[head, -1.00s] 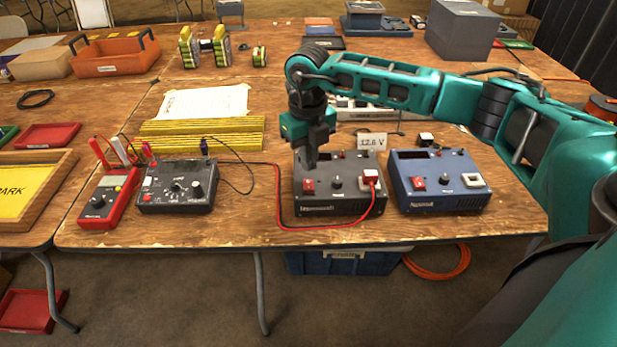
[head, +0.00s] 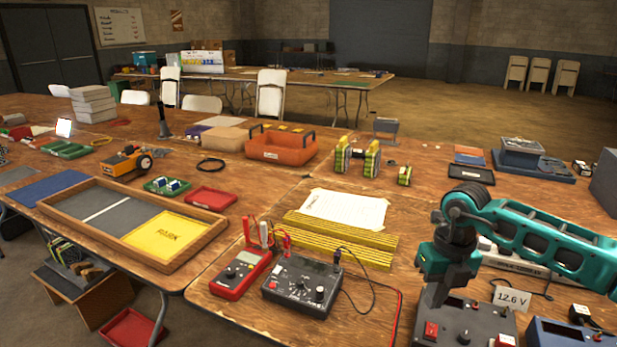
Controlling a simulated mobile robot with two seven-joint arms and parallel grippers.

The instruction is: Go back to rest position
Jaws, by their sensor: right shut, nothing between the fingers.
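My right gripper (head: 437,297) shows at the lower right, on the teal arm that comes in from the right. It points down, shut and empty, with its fingertips over the dark charger box (head: 468,328). I cannot tell whether the fingertips touch the box. A 12.6 V card (head: 512,298) stands behind that box. A blue charger box (head: 560,335) is cut off at the lower right edge. My left arm and gripper are not in this view.
A wooden framed tray (head: 98,218) is at left, an orange toolbox (head: 281,147) farther back.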

